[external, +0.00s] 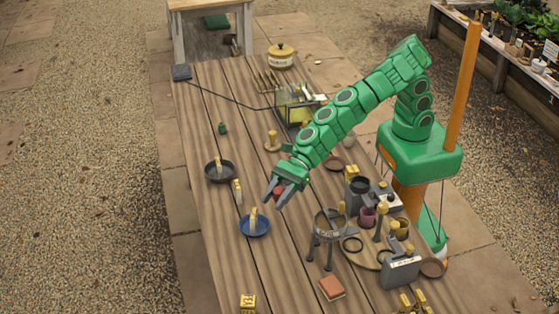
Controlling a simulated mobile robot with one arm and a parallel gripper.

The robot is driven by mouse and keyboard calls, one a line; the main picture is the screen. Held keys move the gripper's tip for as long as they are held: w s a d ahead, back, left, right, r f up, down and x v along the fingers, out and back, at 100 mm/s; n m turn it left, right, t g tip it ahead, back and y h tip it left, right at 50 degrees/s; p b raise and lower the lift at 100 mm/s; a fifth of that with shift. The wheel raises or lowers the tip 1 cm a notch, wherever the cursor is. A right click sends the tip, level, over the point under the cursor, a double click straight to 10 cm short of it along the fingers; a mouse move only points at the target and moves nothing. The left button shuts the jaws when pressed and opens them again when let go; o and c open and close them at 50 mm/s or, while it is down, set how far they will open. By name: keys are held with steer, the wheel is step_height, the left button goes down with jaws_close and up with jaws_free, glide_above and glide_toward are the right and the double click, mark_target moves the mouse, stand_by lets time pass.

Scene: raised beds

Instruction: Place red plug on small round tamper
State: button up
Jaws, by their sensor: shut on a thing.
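My gripper (274,202) is above the middle of the wooden table, pointing down and to the left. It is shut on a small red plug (279,191), which shows between the fingers and is partly hidden by them. A small pale wooden piece with a round base and an upright knob (272,141) stands behind my gripper, near the wire rack, and looks like a round tamper. Other upright wooden-handled pieces stand at the right (380,222), so I cannot tell for sure which one is the small round tamper.
A blue dish (255,226) and a dark dish (219,174) lie left of my gripper. A round sieve on legs (329,224) stands to the right, beside a crowded round board (378,258). A wire rack (296,105) stands behind. The table's left strip is mostly clear.

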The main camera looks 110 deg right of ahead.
step_height(320, 180, up, 2)
steer(key=shift+d, duration=0.15)
steer(key=s+d+f+m+t+h, duration=0.15)
steer(key=d+m+h, duration=0.4)
steer(key=d, duration=0.85)
steer(key=s+d+f+m+t+h, duration=0.15)
steer(key=d+m+h, duration=0.35)
steer(key=d, duration=0.8)
steer(key=s+d+r+m+g+h, duration=0.2)
steer(key=s+d+m+g+h, duration=0.35)
steer(key=s+d, duration=0.85)
steer(key=s+d+r+m+g+h, duration=0.1)
steer(key=s+d+m+g+h, duration=0.45)
steer(key=s+d, duration=0.85)
steer(key=t, duration=0.1)
glide_above(271, 131)
steer(key=s, duration=0.1)
steer(key=shift+m, duration=0.35)
step_height(271, 131, down, 13)
steer(key=shift+s+f, duration=0.1)
steer(key=shift+f, duration=0.1)
steer(key=shift+w+d+f+y, duration=0.2)
steer(key=shift+w+f+y, duration=0.05)
steer(key=shift+w+f, duration=0.55)
steer(key=shift+s+f, duration=0.15)
steer(key=shift+f, duration=1.35)
